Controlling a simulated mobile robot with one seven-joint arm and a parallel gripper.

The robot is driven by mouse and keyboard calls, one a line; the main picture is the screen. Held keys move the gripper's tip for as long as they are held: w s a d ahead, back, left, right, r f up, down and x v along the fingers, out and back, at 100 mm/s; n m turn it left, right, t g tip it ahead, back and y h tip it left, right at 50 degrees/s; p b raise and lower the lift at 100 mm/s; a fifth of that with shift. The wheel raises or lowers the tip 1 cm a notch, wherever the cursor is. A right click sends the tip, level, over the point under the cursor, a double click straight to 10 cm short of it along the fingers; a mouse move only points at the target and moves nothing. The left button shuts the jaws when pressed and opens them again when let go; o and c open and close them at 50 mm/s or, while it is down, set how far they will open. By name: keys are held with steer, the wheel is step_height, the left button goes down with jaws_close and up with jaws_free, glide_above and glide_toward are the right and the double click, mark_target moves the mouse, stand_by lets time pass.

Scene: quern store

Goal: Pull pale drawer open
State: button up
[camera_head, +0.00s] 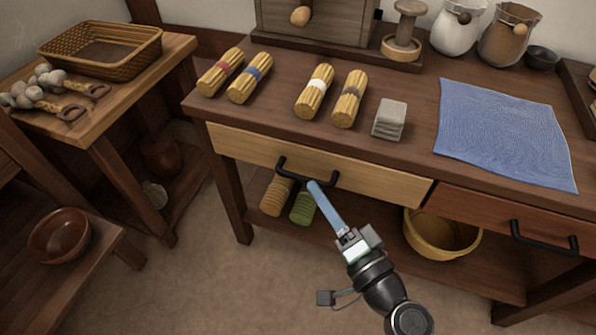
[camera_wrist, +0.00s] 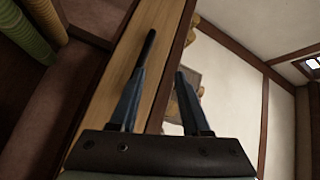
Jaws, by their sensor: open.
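The pale drawer (camera_head: 385,186) is set in the front of the dark table, left of a reddish drawer. Its front looks flush, so it appears shut. Its black bar handle (camera_head: 283,166) is at the middle of the front. My gripper (camera_head: 313,185) reaches up from below right, with its blue fingertips at the handle's right part. In the wrist view my gripper (camera_wrist: 163,70) has its two fingers apart, with the pale drawer front (camera_wrist: 112,95) behind the left finger. A dark bar, seemingly the handle (camera_wrist: 150,43), lines up with that fingertip. I cannot tell whether they touch.
The reddish drawer (camera_head: 480,222) has its own black handle (camera_head: 544,240). The shelf below holds rolled bundles (camera_head: 303,207) and a yellow basket (camera_head: 440,240). Straw bundles, a grey block (camera_head: 389,119) and a blue cloth (camera_head: 505,135) lie on top. The floor in front is clear.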

mark_target(300, 176)
steer(key=s+d+f+m+t, duration=0.1)
steer(key=s+d+f+m, duration=0.1)
steer(key=s+f+m, duration=0.25)
steer(key=shift+n, duration=0.45)
steer(key=b+x, duration=0.1)
steer(key=x, duration=0.7)
steer(key=b+x, duration=0.1)
steer(key=x, duration=0.4)
steer(key=shift+s+r+b, duration=0.1)
steer(key=shift+r+b, duration=0.15)
steer(key=shift+b, duration=0.1)
jaws_close()
steer(key=shift+d, duration=0.1)
